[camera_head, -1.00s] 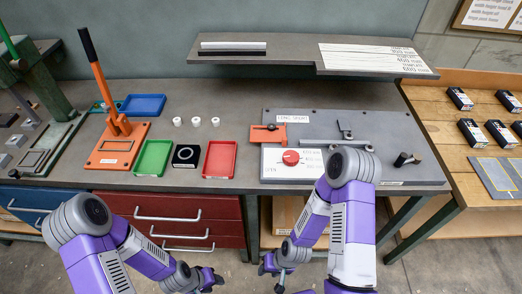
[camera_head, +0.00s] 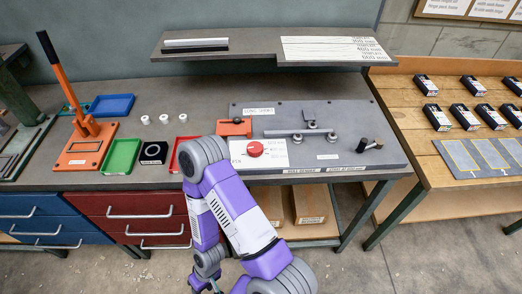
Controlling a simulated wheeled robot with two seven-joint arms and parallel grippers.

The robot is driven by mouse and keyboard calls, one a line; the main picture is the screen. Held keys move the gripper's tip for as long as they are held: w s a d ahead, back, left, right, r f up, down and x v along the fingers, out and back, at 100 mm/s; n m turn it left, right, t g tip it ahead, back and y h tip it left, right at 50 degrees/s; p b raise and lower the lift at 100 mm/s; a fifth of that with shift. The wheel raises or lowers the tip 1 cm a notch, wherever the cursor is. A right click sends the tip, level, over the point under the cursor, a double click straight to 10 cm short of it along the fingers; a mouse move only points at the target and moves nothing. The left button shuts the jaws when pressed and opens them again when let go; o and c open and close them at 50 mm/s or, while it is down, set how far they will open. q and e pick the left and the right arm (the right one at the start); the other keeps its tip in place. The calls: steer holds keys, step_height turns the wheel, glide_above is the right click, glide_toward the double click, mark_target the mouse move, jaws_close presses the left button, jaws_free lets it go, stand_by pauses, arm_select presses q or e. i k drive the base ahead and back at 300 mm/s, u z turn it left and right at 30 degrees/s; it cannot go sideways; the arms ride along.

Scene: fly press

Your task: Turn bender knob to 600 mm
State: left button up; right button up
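The bender (camera_head: 350,119) is a grey plate on the bench at the right. Its red round knob (camera_head: 255,149) sits on a white dial plate (camera_head: 274,155) near the plate's front left. The dial's markings and the knob's pointer are too small to read. My purple and grey arm rises in front of the bench, left of the knob. A gripper at its low end is only partly visible near the bottom edge, well below the knob, and its fingers cannot be made out. The other gripper is not visible.
A red tray (camera_head: 178,158), partly hidden by my arm, a black block (camera_head: 153,153) and a green tray (camera_head: 121,156) lie left of the bender. A black-handled lever (camera_head: 368,146) stands at its right. A shelf (camera_head: 240,62) overhangs behind.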

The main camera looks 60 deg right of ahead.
mark_target(254, 148)
steer(key=k, duration=0.3)
steer(key=z, duration=1.05)
